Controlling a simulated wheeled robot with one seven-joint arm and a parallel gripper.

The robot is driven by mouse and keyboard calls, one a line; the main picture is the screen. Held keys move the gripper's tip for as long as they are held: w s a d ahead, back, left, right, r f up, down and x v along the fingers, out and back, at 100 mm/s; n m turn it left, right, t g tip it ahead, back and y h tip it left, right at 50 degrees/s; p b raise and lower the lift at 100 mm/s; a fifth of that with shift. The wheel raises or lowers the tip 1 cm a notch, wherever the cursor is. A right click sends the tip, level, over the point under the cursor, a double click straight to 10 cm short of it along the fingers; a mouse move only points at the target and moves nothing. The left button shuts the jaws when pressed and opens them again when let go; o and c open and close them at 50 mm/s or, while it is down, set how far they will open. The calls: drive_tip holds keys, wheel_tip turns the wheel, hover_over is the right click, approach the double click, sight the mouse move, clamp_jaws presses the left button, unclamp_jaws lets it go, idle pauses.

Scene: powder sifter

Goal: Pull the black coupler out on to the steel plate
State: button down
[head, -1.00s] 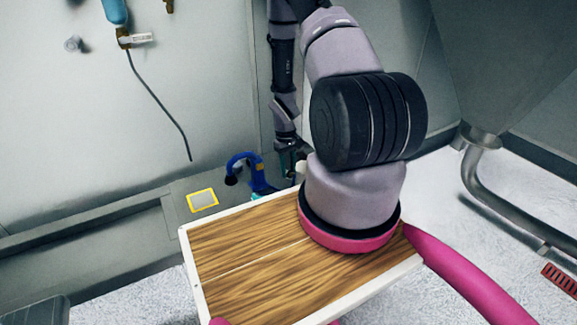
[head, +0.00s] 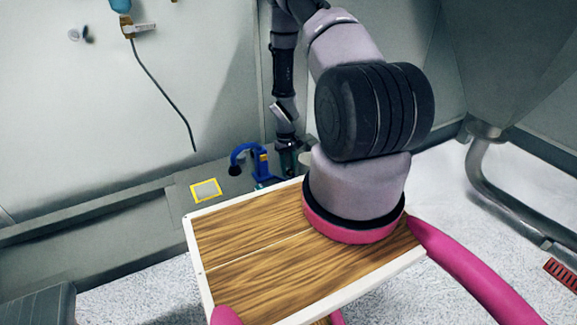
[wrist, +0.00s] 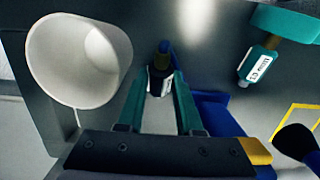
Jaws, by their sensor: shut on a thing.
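In the wrist view, my gripper (wrist: 159,88) has its teal fingers closed on a small dark piece with a brass-coloured end, which looks like the black coupler (wrist: 160,76). A blue part lies just behind and to the right of the fingers. In the head view, my gripper (head: 290,160) is small and partly hidden beside a blue curved fixture (head: 248,155); the coupler cannot be made out there. A steel plate with a yellow border (head: 206,190) lies left of the fixture. Part of the yellow border (wrist: 290,119) shows at the right of the wrist view.
A white cup-like opening (wrist: 82,62) is close to the left finger. A teal labelled fitting (wrist: 262,60) and a black knob (wrist: 294,141) are on the right. A wood-topped tray (head: 250,255) fills the front of the head view. A steel hopper (head: 520,70) stands at right.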

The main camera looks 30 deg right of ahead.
drive_tip(key=shift+c, duration=2.4)
unclamp_jaws()
wheel_tip(320, 180, up, 11)
drive_tip(key=w, duration=0.1)
drive_tip(key=shift+w+f, duration=0.15)
